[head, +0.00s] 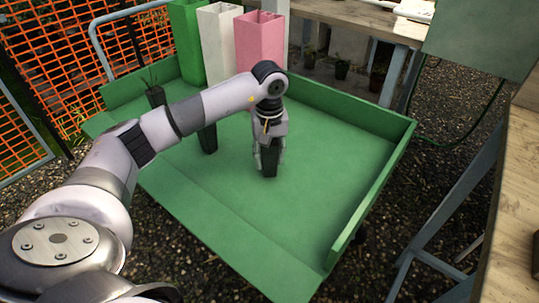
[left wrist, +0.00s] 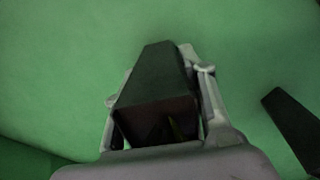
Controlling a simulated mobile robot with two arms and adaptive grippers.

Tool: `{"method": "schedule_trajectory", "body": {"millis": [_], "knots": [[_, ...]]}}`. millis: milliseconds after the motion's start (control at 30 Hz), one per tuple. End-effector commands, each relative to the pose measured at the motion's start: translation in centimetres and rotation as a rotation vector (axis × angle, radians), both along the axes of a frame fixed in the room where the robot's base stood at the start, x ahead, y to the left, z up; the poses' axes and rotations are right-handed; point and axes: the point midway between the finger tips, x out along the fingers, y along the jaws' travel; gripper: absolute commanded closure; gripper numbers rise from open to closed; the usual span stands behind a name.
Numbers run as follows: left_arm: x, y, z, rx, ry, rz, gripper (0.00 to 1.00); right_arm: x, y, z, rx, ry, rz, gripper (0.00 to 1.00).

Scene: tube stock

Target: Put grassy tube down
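My left gripper (head: 268,155) points down over the green tray (head: 325,160). It is shut on a dark, square, tapered tube (head: 269,164), the grassy tube. In the left wrist view the tube (left wrist: 158,85) sits between the two fingers (left wrist: 160,95), with a little green showing inside its opening. In the head view its lower end is at or just above the tray floor; I cannot tell whether it touches. My right gripper is not in view.
A dark tube with grass (head: 155,96) stands at the tray's left. Another dark tube (head: 208,139) is partly hidden behind my arm. Green (head: 187,40), white (head: 218,45) and pink (head: 260,42) tall containers stand at the back. The tray's right side is clear inside its raised rim.

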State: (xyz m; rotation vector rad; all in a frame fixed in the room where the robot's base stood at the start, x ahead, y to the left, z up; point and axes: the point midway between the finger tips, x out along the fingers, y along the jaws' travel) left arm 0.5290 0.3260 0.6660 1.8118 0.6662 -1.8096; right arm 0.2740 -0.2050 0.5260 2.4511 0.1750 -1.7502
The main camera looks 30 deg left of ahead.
Motion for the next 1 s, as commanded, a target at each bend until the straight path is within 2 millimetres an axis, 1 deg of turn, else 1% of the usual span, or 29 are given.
{"method": "schedule_trajectory", "body": {"millis": [33, 233, 500, 600, 667, 767, 1000], "knots": [[0.0, 0.0, 0.0, 0.000, 0.000, 0.000, 0.57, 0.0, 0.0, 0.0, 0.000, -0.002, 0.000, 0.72], [0.0, 0.0, 0.0, 0.000, 0.000, 0.000, 0.44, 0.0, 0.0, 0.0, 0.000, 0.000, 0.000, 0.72], [0.0, 0.0, 0.1, 0.000, 0.000, 0.000, 0.44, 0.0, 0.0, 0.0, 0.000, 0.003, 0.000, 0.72], [0.0, 0.0, 0.4, -0.001, -0.001, 0.000, 0.44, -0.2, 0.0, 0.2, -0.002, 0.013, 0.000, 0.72], [0.1, 0.0, 1.2, 0.000, -0.003, 0.000, 0.44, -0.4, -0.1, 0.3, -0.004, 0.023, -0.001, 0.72], [0.1, 0.0, 3.1, 0.000, -0.005, 0.000, 0.44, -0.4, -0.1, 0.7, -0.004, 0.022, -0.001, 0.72], [0.1, 0.0, 8.4, 0.000, -0.004, -0.001, 0.44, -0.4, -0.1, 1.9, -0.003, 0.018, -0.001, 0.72]]}}
